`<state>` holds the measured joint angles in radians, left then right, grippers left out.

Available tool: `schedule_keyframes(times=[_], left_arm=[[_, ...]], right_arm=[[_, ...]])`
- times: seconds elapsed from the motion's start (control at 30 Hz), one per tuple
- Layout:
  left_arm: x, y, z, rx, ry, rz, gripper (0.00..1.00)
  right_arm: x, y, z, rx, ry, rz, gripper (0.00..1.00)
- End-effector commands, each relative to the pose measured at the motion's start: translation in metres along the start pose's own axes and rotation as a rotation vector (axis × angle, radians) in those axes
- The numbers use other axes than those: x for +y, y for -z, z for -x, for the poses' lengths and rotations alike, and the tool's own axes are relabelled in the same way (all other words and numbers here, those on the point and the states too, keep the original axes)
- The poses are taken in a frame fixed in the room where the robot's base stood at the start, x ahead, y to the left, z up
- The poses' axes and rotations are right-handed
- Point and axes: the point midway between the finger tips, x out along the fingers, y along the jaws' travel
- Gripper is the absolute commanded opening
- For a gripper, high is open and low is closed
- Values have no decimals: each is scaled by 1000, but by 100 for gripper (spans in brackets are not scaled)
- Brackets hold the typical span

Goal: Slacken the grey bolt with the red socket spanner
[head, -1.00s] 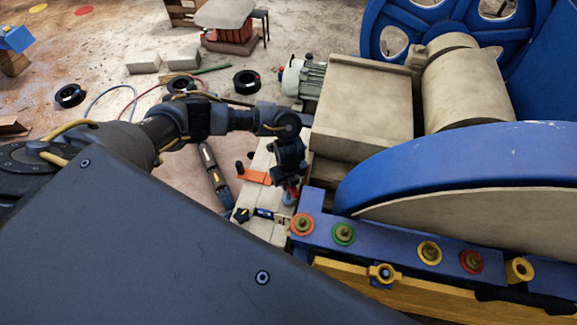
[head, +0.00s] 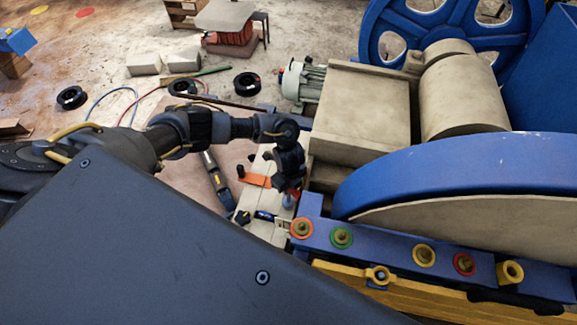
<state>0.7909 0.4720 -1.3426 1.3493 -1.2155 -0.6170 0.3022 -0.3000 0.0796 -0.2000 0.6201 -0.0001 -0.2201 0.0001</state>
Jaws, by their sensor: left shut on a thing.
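My left gripper (head: 290,186) points down beside the near left end of the blue machine beam (head: 385,245). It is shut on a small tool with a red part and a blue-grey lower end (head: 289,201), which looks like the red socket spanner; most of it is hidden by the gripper. The beam carries bolts in coloured rings: orange-red (head: 302,228), green (head: 341,238), yellow (head: 424,255), red (head: 464,264) and another yellow one (head: 509,272). I cannot pick out the grey bolt; the tool's tip is too small to tell what it touches. My right gripper is not in view.
A pale bench (head: 253,202) left of the beam bears an orange piece (head: 257,180), a blue-black item (head: 265,214) and a black star knob (head: 242,217). The blue wheel guard (head: 450,165) rises behind the bolts. Cables and black rings (head: 72,97) lie on the floor.

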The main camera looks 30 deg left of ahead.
Motion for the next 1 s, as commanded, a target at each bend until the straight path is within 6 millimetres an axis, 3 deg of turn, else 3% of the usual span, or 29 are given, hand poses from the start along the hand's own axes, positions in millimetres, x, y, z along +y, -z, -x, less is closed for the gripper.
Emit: schedule_keyframes(times=[0.37,0.4,0.6,0.87,1.0], left_arm=[[-2,1,1,3,4,-57,0],[-2,1,1,3,4,-57,24],[-1,1,0,1,2,-57,47],[0,0,1,0,0,-57,47],[-1,1,13,2,2,-58,47]], right_arm=[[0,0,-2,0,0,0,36],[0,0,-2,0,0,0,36],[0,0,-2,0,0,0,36],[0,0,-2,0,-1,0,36],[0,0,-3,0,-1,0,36]])
